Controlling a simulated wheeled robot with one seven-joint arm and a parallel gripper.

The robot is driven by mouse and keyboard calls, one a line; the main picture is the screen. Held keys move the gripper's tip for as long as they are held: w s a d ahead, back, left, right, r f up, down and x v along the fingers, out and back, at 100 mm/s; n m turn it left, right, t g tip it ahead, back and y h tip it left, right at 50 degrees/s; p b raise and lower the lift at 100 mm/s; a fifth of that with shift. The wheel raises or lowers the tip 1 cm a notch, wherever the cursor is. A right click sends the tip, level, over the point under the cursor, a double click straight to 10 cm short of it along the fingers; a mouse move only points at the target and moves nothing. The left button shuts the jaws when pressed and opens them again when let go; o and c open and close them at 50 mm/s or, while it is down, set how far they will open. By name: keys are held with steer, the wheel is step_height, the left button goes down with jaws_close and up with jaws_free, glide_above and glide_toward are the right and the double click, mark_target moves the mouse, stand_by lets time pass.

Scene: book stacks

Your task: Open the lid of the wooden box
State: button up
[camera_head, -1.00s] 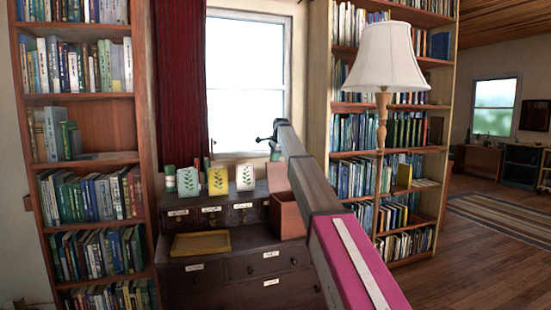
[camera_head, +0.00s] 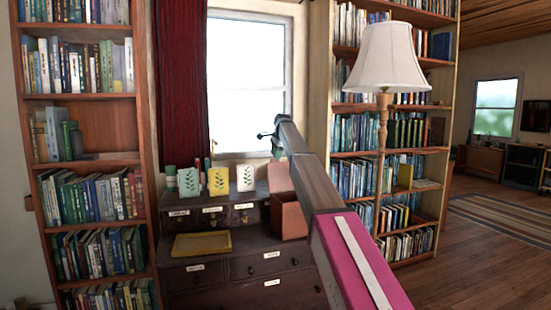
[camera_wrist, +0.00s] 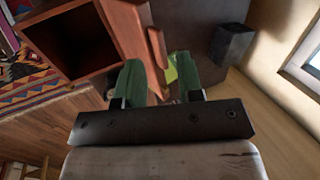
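The wooden box (camera_head: 289,218) is reddish brown and stands at the right end of the dark desk. Its lid (camera_head: 279,177) stands raised at the back of the box. In the wrist view the open box (camera_wrist: 28,32) shows its dark inside at upper left, and the raised lid (camera_wrist: 126,32) is beside the opening. My gripper (camera_wrist: 157,78) has two green fingers standing apart, close to the lid. A brown wooden edge shows between them; I cannot tell whether they touch it. In the head view the fingers are hard to make out, near the window behind the box.
The desk (camera_head: 247,238) has small labelled drawers and carries a yellow tray (camera_head: 202,244) and several leaf-patterned cards (camera_head: 218,181). A lamp (camera_head: 387,60) and a bookshelf (camera_head: 425,130) stand to the right. The window (camera_head: 247,80) is behind. Open floor (camera_head: 470,270) lies at right.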

steer(key=v, duration=0.8)
steer(key=shift+r, duration=0.3)
steer(key=shift+s, duration=0.1)
